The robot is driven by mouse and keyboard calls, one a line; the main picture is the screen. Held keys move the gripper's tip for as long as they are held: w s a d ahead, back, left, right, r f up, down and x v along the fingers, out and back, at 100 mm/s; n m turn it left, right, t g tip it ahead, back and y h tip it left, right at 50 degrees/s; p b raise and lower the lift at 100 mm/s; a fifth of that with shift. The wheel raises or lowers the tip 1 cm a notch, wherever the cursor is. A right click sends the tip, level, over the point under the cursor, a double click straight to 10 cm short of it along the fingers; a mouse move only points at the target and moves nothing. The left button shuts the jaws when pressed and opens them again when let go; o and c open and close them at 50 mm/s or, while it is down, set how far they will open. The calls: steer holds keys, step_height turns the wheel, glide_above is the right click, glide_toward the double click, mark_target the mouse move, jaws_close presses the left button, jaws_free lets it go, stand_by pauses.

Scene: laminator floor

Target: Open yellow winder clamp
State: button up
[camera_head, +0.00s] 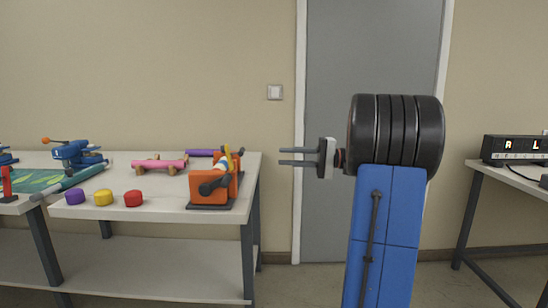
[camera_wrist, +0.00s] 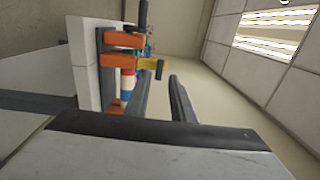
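The orange winder (camera_head: 209,186) stands at the right end of the white table, with a dark crank knob at its front. Its yellow clamp (camera_head: 227,155) sticks up at the top. In the wrist view the winder (camera_wrist: 122,40) lies at the upper left and the yellow clamp (camera_wrist: 148,64) projects to the right, just beyond the left fingertip. A roll with red, white and blue bands (camera_wrist: 127,84) shows beside it. My gripper (camera_head: 283,156) is level, right of the winder and apart from it. Its fingers (camera_wrist: 161,80) are parted with nothing between them.
Another table with a black display box (camera_head: 515,148) stands at right. Between table and gripper the space is clear.

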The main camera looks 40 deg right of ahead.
steer(key=shift+v, duration=0.95)
steer(key=shift+a, duration=0.1)
steer(key=s+a+f+n+g+h, duration=0.1)
steer(key=s+a+f+g+h, duration=0.2)
steer(key=a, duration=0.5)
steer(key=s+a+f+g, duration=0.2)
steer(key=s+a+f, duration=0.15)
steer(key=a, duration=0.45)
steer(key=s+a+f+n+g+h, duration=0.1)
steer(key=s+a+f+g+h, duration=0.1)
steer(key=a+f, duration=0.5)
steer(key=s+a+f+n+h, duration=0.2)
steer(key=s+f+h, duration=0.3)
steer(key=s, duration=0.4)
steer(key=s+a+f+n+t+h, duration=0.1)
steer(key=s+f+n+h, duration=0.2)
steer(key=s+f, duration=0.3)
steer(key=s+h, duration=0.1)
steer(key=s, duration=0.2)
steer(key=shift+s+a+h, duration=0.25)
steer(key=shift+a+h, duration=0.15)
